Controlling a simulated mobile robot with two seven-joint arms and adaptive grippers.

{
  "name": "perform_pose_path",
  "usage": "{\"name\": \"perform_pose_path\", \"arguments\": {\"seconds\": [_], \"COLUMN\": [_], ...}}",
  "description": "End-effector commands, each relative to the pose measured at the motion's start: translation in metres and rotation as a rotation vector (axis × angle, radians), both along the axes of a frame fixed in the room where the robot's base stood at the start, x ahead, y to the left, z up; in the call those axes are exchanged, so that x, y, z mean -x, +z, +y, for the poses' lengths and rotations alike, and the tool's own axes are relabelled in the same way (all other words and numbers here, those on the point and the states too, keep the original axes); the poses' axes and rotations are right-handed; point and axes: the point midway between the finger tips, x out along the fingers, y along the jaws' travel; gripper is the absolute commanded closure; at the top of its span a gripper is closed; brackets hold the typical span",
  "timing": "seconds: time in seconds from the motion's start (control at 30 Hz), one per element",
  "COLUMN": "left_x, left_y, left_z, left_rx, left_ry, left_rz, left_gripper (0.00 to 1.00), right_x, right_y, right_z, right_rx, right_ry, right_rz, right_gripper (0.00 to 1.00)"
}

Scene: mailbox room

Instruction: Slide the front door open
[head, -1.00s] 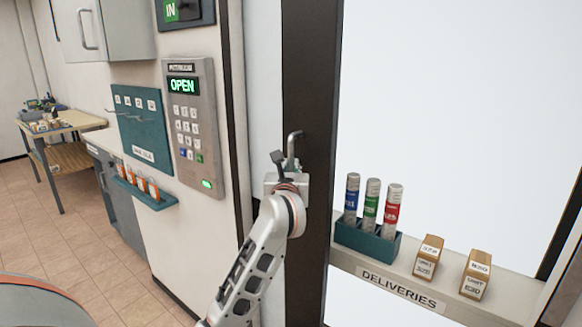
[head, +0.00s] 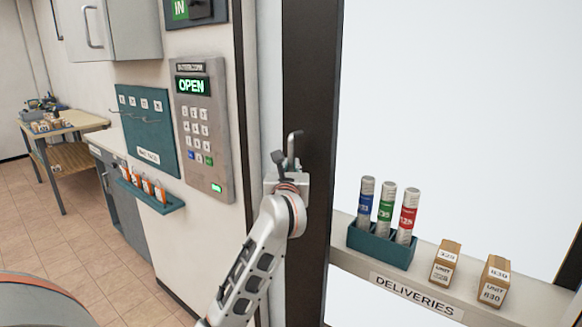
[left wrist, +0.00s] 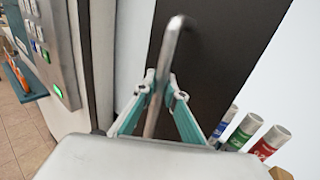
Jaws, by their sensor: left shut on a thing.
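The front door shows as a dark upright frame (head: 318,70) in the head view, with a bent metal handle (head: 293,145) on it. My left gripper (head: 288,166) is at this handle, its arm coming up from below. In the left wrist view the handle (left wrist: 168,50) rises between the teal-edged fingers of my left gripper (left wrist: 157,95), which are shut on it. The lower end of the handle is hidden behind the gripper body. The dark door frame (left wrist: 215,45) stands right behind it. My right gripper is not in view.
A keypad (head: 204,130) reading "OPEN" is on the wall left of the door. A deliveries shelf (head: 345,270) on the right bears a teal rack (head: 380,247) with tubes and two small boxes (head: 446,262). A table (head: 75,122) stands far left.

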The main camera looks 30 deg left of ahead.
Motion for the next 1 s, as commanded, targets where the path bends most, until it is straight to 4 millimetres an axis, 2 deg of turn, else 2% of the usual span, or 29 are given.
{"name": "perform_pose_path", "arguments": {"seconds": [0.07,0.1,0.13,0.57,0.67,1.0], "left_x": [0.000,0.000,0.000,0.004,0.015,0.074], "left_y": [-0.001,-0.001,-0.001,-0.001,-0.001,-0.001], "left_z": [0.001,0.001,0.001,-0.003,-0.009,-0.042], "left_rx": [0.001,0.001,0.001,0.000,0.000,0.002], "left_ry": [0.002,0.002,0.002,-0.001,0.000,-0.001], "left_rz": [0.003,0.003,0.003,0.001,0.001,0.001], "left_gripper": [1.00,0.79,0.72,0.72,0.72,0.72], "right_x": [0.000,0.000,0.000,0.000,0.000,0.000], "right_y": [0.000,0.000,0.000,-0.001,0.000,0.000], "right_z": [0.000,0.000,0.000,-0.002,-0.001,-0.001], "right_rx": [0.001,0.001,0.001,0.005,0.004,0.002], "right_ry": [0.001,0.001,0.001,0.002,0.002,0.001], "right_rz": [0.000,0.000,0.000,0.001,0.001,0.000], "right_gripper": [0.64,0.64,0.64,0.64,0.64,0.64]}}
